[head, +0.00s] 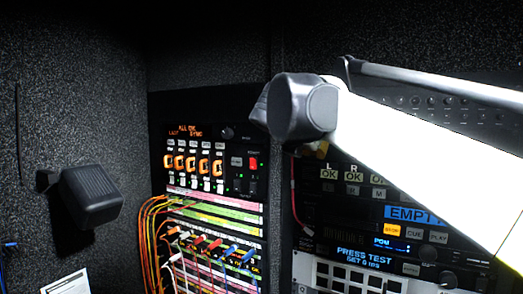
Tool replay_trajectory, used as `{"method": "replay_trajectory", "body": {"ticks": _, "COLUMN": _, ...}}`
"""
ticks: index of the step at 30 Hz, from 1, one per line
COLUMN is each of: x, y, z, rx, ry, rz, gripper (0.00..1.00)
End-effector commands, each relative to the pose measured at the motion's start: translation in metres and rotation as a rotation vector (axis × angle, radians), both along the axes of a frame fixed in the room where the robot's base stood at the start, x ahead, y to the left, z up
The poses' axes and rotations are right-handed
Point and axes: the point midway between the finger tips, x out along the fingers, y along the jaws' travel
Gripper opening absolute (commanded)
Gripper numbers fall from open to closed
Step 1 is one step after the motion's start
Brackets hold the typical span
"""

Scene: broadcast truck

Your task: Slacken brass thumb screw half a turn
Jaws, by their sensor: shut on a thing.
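I cannot make out the brass thumb screw in the head view. My white arm reaches in from the right and ends in a grey rounded joint in front of the equipment racks. My gripper's fingers do not show; they may be hidden behind this joint or lie outside the picture. The arm covers part of the right rack (345,210) and the upper right edge of the left rack (205,100).
A patch panel (210,235) carries several coloured cables, with orange ones (150,225) looping out at its left. A black speaker-like box (90,195) juts from the left wall. A white sheet (68,284) sits at the lower left.

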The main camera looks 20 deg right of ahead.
Motion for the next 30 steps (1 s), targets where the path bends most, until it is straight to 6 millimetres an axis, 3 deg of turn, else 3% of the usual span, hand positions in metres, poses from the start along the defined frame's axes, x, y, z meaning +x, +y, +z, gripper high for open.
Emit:
{"method": "replay_trajectory", "body": {"ticks": 16, "x": 0.0002, "y": -0.0001, "z": 0.0003, "rx": -0.021, "ry": 0.019, "rz": 0.000, "gripper": 0.00}}
{"method": "replay_trajectory", "body": {"ticks": 17, "x": 0.0001, "y": -0.0002, "z": 0.0003, "rx": -0.021, "ry": 0.019, "rz": 0.000, "gripper": 0.18}}
{"method": "replay_trajectory", "body": {"ticks": 19, "x": 0.0001, "y": -0.0002, "z": 0.0003, "rx": -0.020, "ry": 0.019, "rz": 0.001, "gripper": 0.39}}
{"method": "replay_trajectory", "body": {"ticks": 30, "x": -0.0025, "y": 0.0028, "z": 0.0017, "rx": -0.020, "ry": 0.019, "rz": 0.001, "gripper": 0.41}}
